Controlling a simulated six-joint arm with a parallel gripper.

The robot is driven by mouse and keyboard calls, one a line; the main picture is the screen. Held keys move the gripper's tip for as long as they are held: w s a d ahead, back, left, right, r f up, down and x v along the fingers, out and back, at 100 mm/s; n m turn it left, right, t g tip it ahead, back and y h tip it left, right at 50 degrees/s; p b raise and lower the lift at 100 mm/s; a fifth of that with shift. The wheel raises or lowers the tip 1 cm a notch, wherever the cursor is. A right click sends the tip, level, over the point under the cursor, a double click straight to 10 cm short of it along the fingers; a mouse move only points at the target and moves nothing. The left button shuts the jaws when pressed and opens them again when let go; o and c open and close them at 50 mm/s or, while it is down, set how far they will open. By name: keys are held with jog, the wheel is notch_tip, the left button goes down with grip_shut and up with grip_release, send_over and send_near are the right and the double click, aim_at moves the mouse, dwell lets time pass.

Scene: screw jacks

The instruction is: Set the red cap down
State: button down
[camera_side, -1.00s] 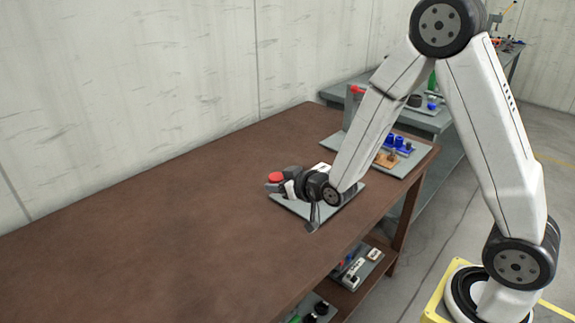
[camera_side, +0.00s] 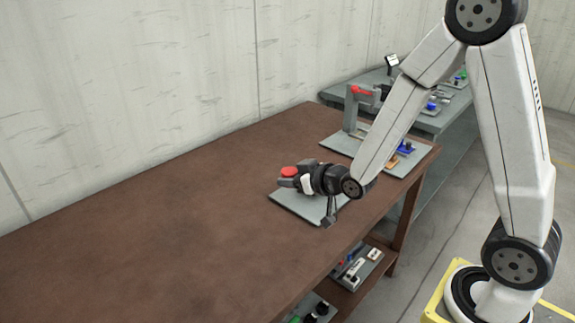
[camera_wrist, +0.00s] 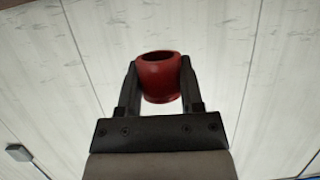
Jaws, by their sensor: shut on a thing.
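The red cap (camera_wrist: 160,82) is a short, hollow, round piece, seen in the wrist view between two dark fingers. My gripper (camera_wrist: 159,80) is shut on it from both sides. In the side view the red cap (camera_side: 289,171) shows at the tip of my gripper (camera_side: 288,178), above the left part of a grey plate (camera_side: 290,208) on the brown table. My gripper lies roughly level there. The arm hides part of the plate, and I cannot tell how high the cap is above it.
A second grey plate (camera_side: 342,143) at the table's far right bears a post with a red handle (camera_side: 361,90), plus blue and orange parts. A grey bench (camera_side: 432,124) stands behind. The brown table's left and front (camera_side: 150,250) are clear. Parts lie on the lower shelf.

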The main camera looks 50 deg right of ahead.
jog(key=s+d+n+g+y, duration=0.1)
jog(key=s+d+n+y, duration=0.1)
jog(key=d, duration=0.5)
jog(key=s+d+n+y, duration=0.3)
jog(key=d+y, duration=0.1)
jog(key=d, duration=0.4)
jog(key=shift+s+r+n+g, duration=0.3)
jog(key=shift+s+r+g, duration=0.1)
jog(key=shift+r, duration=0.05)
jog(key=w+d+f, duration=0.1)
jog(key=w+f, duration=0.1)
jog(key=w, duration=0.2)
jog(key=w+d+f, duration=0.1)
jog(key=w+f, duration=0.2)
jog(key=w, duration=0.1)
jog(key=w+d+f, duration=0.1)
jog(key=w+f, duration=0.2)
jog(key=shift+w+d, duration=0.35)
jog(key=shift+w, duration=0.05)
jog(key=shift+w+d+f, duration=0.1)
jog(key=shift+w+f, duration=0.15)
jog(key=shift+f, duration=0.1)
